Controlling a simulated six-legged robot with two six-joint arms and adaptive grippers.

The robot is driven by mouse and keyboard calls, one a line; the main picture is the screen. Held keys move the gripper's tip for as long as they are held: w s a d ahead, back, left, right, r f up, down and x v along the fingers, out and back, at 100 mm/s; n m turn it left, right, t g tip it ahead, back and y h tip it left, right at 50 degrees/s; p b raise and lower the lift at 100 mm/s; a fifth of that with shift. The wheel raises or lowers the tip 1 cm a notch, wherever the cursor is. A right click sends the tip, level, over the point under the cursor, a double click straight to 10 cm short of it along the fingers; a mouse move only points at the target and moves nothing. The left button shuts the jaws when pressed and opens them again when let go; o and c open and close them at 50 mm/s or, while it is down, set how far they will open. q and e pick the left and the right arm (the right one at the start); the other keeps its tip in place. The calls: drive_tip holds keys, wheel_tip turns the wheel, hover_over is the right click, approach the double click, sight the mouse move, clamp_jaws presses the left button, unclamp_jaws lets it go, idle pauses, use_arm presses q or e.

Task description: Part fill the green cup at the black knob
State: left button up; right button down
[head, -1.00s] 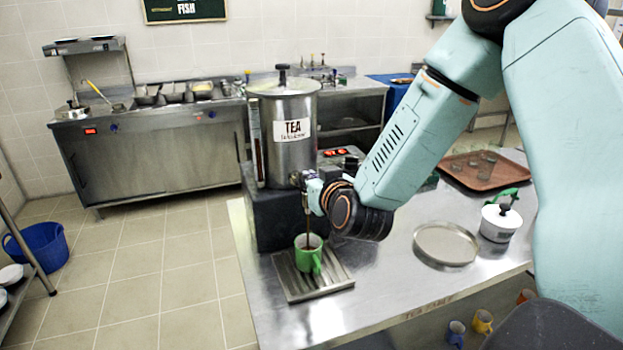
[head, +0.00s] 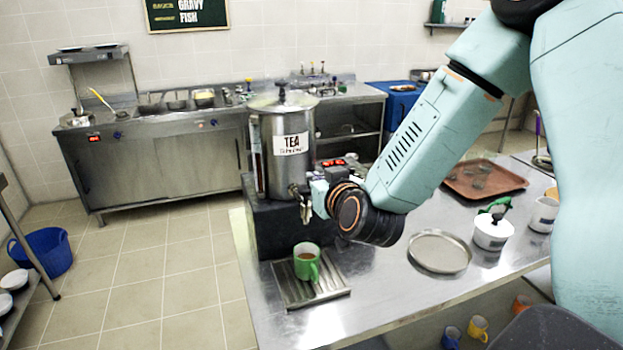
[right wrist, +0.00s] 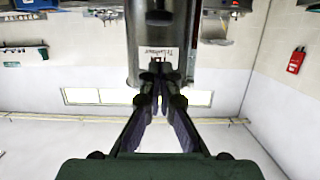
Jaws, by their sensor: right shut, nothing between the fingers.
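The green cup (head: 307,264) stands upright on the ridged drip tray (head: 322,290), below the tap (head: 304,205) of the steel tea urn (head: 283,158). Brown liquid shows inside the cup, and no stream falls from the tap. My right gripper (head: 314,188) is beside the tap, to its right; it is shut with nothing between the fingers. Its closed fingers (right wrist: 158,78) show in the right wrist view in front of the urn (right wrist: 140,48). I cannot make out a black knob at the tap; a black one (head: 282,86) tops the lid. My left gripper is out of view.
A round steel tray (head: 440,251), a white lidded pot (head: 492,232), a white mug (head: 543,214) and a brown tray (head: 484,180) stand right on the counter. The urn sits on a black block (head: 280,228). Counter between drip tray and round tray is clear.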

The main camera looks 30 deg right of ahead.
drive_tip(key=v, duration=0.5)
drive_tip(key=shift+s, duration=0.4)
drive_tip(key=shift+w, duration=0.2)
